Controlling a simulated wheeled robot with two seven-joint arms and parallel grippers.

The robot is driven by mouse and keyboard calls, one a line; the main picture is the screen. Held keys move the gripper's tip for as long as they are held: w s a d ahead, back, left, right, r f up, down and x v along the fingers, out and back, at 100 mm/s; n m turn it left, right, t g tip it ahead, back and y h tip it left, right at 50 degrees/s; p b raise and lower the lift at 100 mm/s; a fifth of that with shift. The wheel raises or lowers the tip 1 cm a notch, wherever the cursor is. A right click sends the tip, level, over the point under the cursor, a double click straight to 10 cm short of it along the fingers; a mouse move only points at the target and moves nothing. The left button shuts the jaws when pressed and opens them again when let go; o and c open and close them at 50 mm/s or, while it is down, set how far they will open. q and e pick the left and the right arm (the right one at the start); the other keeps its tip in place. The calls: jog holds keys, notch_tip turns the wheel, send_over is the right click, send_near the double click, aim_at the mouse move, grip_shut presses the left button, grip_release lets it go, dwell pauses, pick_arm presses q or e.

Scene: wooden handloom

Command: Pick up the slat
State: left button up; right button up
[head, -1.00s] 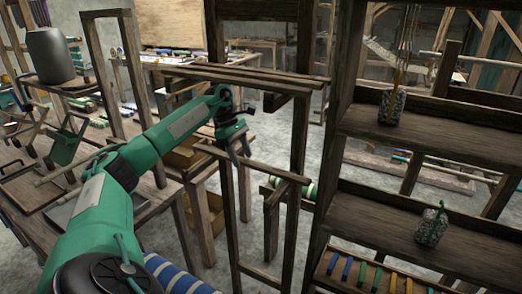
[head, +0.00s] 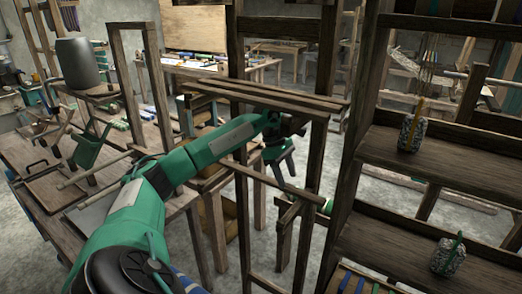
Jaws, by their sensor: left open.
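Long brown wooden slats (head: 262,95) lie side by side across the top of the loom frame, in the middle of the head view. Which piece is the task's slat I cannot tell for sure. My left gripper (head: 287,176) is below and in front of these slats, pointing down, open, with nothing seen between its fingers. Its fingertips overlap a lower thin wooden bar (head: 252,174) in the picture; whether they touch it is unclear. My left forearm hides part of the frame behind it. My right gripper is not in view.
A dark wooden shelf (head: 450,155) at the right holds a patterned yarn pot (head: 412,132) and another (head: 448,256). Upright posts (head: 322,150) stand close to my gripper.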

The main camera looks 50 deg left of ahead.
aim_at(298, 191)
pick_arm(q)
jog(key=d, duration=0.1)
jog(key=d+p, duration=0.1)
jog(key=d, duration=0.1)
jog(key=shift+w+r, duration=0.25)
jog(key=shift+w, duration=0.15)
jog(key=shift+p+x, duration=1)
jog(key=shift+x, duration=0.2)
jog(key=shift+a+f, duration=0.1)
jog(key=shift+f, duration=0.4)
jog(key=c, duration=0.9)
jog(key=shift+c, duration=1)
